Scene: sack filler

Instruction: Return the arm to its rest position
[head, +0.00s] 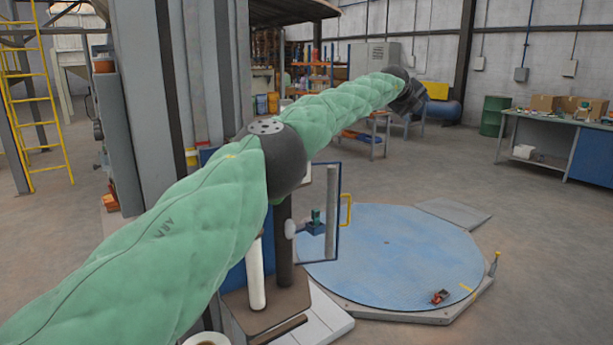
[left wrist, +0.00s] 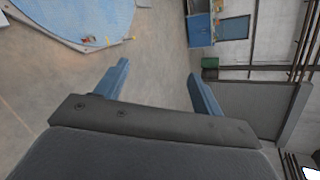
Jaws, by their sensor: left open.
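My left arm, in a green quilted sleeve, reaches from the lower left across the head view, stretched out forward and to the right. My left gripper (head: 411,98) shows small and dark at its far end, above floor level. In the left wrist view the two blue fingers of the left gripper (left wrist: 158,85) stand wide apart with nothing between them. The floor and far wall show beyond them. My right gripper is in neither view.
A round blue turntable (head: 400,258) lies on the floor under the arm. A grey machine column (head: 205,80) and a blue-framed panel (head: 332,215) stand close to the arm. A workbench (head: 560,135) with boxes is at the right. Open floor lies between.

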